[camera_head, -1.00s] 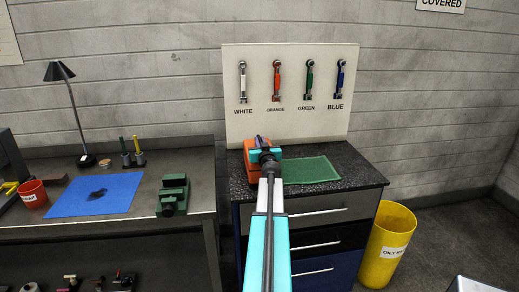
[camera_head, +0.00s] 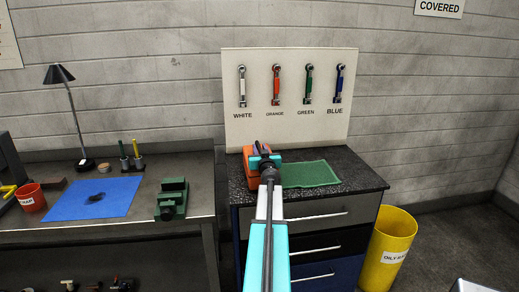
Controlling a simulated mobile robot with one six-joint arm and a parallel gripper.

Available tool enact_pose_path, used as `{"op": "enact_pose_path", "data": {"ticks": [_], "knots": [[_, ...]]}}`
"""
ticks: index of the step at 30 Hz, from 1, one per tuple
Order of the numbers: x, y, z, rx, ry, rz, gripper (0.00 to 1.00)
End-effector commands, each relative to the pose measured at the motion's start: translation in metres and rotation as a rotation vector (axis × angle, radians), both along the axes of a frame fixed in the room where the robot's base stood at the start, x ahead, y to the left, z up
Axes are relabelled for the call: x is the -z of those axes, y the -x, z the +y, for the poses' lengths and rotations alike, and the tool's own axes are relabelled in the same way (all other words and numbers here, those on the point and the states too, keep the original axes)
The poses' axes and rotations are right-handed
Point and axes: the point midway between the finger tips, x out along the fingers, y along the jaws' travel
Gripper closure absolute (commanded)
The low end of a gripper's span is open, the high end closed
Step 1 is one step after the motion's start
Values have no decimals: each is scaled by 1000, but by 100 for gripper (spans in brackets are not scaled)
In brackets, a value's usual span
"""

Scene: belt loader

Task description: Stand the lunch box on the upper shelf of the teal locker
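An orange box-like thing (camera_head: 249,171) sits at the left of the dark speckled cabinet top. It may be the lunch box, but my arm hides much of it. My gripper (camera_head: 262,152) is at this orange thing, over its right side, with a dark part showing between. Its fingertips are too small and covered to tell whether they are open or shut on it. No teal locker or upper shelf shows in this view.
A green mat (camera_head: 309,174) lies right of my gripper on the cabinet top (camera_head: 350,168). A yellow bin (camera_head: 388,245) is at right. A workbench (camera_head: 150,215) with a blue mat (camera_head: 95,197) and green vise (camera_head: 172,200) is at left.

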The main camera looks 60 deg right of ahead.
Motion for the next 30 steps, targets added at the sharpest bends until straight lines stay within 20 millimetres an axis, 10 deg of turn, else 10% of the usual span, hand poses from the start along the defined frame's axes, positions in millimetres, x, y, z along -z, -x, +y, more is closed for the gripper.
{"op": "enact_pose_path", "data": {"ticks": [30], "knots": [[-8,25,31,-1,3,-1,69]]}}
